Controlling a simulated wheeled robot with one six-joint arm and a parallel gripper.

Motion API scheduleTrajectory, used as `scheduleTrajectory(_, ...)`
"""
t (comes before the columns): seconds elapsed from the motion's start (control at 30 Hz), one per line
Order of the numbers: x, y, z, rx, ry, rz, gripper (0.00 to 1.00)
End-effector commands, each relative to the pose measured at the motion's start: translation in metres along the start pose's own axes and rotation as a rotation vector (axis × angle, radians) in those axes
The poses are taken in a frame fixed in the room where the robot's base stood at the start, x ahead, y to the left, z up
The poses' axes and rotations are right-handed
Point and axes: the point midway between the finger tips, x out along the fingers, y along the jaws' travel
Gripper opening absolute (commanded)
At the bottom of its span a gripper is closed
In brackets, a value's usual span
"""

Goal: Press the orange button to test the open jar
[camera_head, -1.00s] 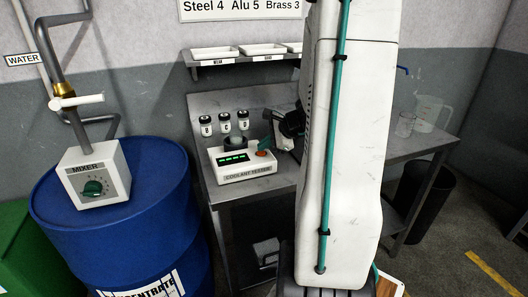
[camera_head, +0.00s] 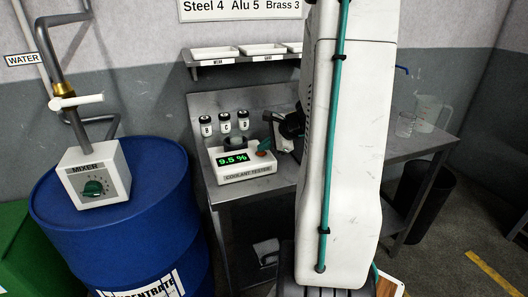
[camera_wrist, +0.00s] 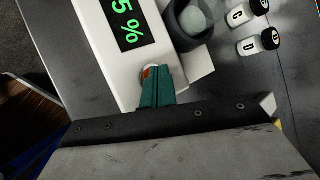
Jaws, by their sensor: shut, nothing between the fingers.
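The white coolant tester (camera_head: 232,175) stands on the metal bench, its display (camera_head: 233,159) reading 9.5 % in green. The display shows partly in the wrist view (camera_wrist: 127,22). A dark round well (camera_head: 235,143) sits on the tester's top; in the wrist view an open, dark-rimmed round vessel (camera_wrist: 191,22) with a pale greenish inside is there. My gripper (camera_head: 265,146) is shut and empty, its teal fingers (camera_wrist: 158,84) at the orange button (camera_wrist: 147,72). The fingers partly cover the button; I cannot tell whether they touch it.
Three small lidded jars (camera_head: 225,122) marked with letters stand behind the tester. Shelf trays (camera_head: 214,53) hang above. A blue drum (camera_head: 120,225) with a mixer box (camera_head: 93,174) is at left. Clear beakers (camera_head: 405,124) stand on the bench at right.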

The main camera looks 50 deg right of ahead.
Motion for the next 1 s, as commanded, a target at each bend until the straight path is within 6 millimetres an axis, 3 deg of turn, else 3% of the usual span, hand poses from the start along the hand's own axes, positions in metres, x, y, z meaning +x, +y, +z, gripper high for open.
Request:
scheduleTrajectory(0.63,-0.012,-0.009,0.008,-0.001,0.0,-0.001,0.0)
scheduleTrajectory(1.0,-0.036,-0.027,0.026,-0.004,0.001,-0.002,0.0)
